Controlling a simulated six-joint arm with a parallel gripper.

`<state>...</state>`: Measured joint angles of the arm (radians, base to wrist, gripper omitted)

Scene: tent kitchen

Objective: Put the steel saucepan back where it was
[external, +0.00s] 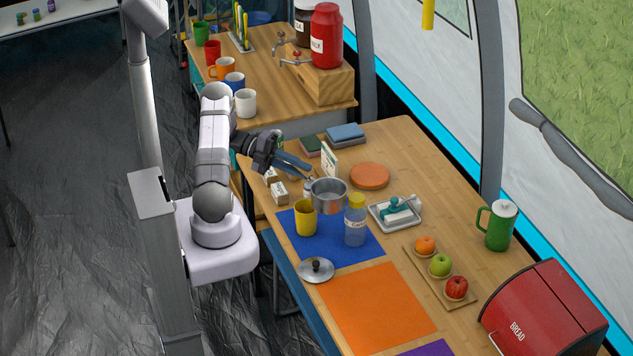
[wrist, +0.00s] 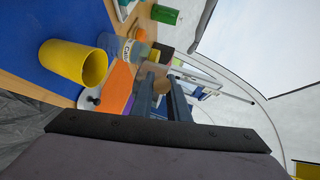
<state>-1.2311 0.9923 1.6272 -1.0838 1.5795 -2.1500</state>
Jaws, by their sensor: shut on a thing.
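The steel saucepan (external: 328,195) is upright in the external view, near the far edge of the blue mat and just behind the yellow cup (external: 305,218). My gripper (external: 305,172) reaches in from the upper left and is shut at the saucepan's handle side. The grip point is small and partly hidden. I cannot tell whether the pan's base touches the table. In the wrist view my gripper's fingers (wrist: 165,97) show, but I cannot make out the saucepan clearly there. The lid (external: 316,270) lies apart, near the table's front edge.
A bottle with a yellow top (external: 356,222) stands close to the pan. Small boxes (external: 279,192), an upright card (external: 329,160), an orange disc (external: 370,176) and a tray (external: 380,217) surround it. The orange mat (external: 377,308) is bare.

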